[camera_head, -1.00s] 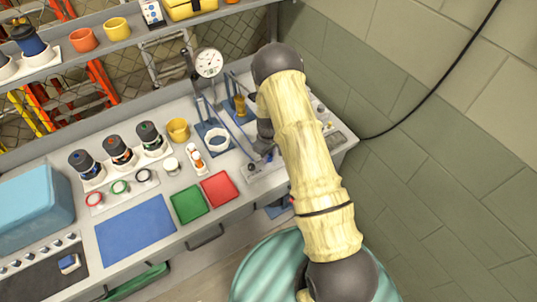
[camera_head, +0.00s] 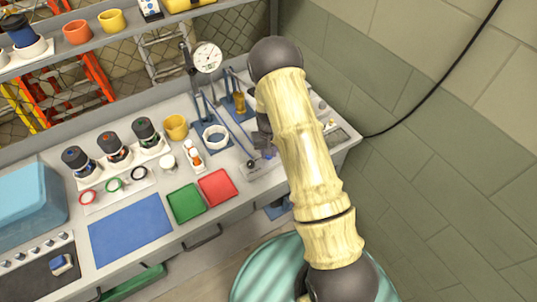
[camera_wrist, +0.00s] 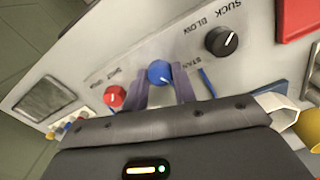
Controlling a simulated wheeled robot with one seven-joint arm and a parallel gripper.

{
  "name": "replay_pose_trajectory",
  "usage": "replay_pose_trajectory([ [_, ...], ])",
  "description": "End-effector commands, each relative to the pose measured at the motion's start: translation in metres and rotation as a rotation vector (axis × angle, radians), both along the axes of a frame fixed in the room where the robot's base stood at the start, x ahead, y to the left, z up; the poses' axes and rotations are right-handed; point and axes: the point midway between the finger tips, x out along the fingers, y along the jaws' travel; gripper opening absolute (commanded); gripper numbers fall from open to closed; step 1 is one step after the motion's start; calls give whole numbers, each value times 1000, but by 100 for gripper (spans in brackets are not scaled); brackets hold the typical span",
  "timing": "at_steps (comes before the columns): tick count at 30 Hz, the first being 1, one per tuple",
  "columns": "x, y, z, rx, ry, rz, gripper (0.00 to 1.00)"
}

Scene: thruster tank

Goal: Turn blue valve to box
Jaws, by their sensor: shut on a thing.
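The blue valve (camera_wrist: 159,72) is a round knob on a pale panel in the wrist view. A white pointer mark shows at its lower edge, towards my gripper. Print beside the knob is partly hidden by a finger, and I cannot read a "box" label. In the head view my gripper (camera_head: 265,142) is at the panel near the right end of the bench, and my arm hides much of the panel.
A red knob (camera_wrist: 114,97) sits close beside one finger. A black knob (camera_wrist: 221,40) marked SUCK and BLOW is on the other side. A red tray (camera_head: 217,187), a green tray (camera_head: 187,203) and a dial gauge (camera_head: 207,57) stand nearby. A wall bounds the right.

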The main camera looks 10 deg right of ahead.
Motion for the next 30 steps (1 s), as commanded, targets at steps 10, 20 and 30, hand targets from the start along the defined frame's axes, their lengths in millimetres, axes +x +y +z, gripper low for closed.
replay_pose_trajectory([
  [10,1,1,-1,1,-2,-303,4],
  [20,1,1,0,1,-2,-461,4],
  [30,1,1,1,1,-1,-488,4],
])
